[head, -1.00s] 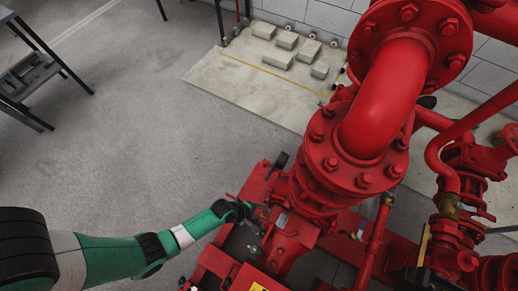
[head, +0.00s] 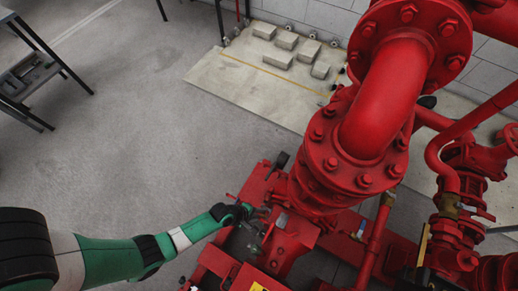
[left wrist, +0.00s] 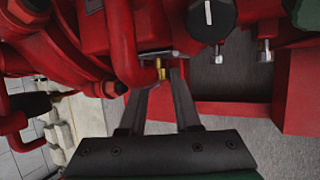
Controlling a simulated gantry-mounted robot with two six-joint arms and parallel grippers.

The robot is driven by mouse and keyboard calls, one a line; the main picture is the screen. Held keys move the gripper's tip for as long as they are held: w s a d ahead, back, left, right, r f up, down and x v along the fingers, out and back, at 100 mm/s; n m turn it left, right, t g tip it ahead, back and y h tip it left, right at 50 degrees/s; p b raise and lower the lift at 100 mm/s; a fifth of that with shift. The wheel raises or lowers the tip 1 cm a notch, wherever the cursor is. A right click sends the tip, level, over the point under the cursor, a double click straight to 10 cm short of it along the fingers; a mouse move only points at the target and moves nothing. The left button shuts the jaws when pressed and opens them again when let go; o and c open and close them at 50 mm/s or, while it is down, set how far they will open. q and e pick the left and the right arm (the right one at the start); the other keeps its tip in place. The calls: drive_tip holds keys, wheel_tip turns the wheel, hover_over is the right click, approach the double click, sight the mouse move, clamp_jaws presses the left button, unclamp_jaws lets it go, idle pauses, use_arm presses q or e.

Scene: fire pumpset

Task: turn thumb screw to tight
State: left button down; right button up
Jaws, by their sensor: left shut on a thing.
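My left gripper (head: 256,212) reaches in from the left to the low part of the red pumpset, beside the base of the big flanged pipe. In the left wrist view its two dark fingers (left wrist: 158,75) close in on a small brass-coloured piece (left wrist: 160,71), which looks like the thumb screw. The gripper is shut on it. The fingertips and a red pipe cover part of the piece, so its turn angle cannot be read. In the head view the screw is too small and hidden to make out. My right gripper is not in view.
A thick red flanged pipe (head: 385,105) rises close to the right of the gripper. A black knob with a white mark (left wrist: 210,14) and bolts (left wrist: 265,52) sit near the fingers. A dark metal rack (head: 35,75) stands far left. The grey floor (head: 130,130) between is clear.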

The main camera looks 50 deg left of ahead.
use_arm(q)
drive_tip(key=t, duration=0.2)
drive_tip(key=m+t+y, duration=0.1)
drive_tip(key=t, duration=0.1)
drive_tip(key=t+p, duration=0.1)
drive_tip(key=t, duration=0.1)
drive_tip(key=shift+s+d+f+y, duration=0.2)
drive_tip(key=shift+s+f+y, duration=0.05)
drive_tip(key=shift+f+y, duration=0.05)
idle(0.3)
drive_tip(key=shift+r, duration=0.1)
idle(0.4)
drive_tip(key=c, duration=1)
unclamp_jaws()
drive_tip(key=o, duration=0.4)
drive_tip(key=shift+s, duration=0.1)
drive_tip(key=shift+s, duration=0.15)
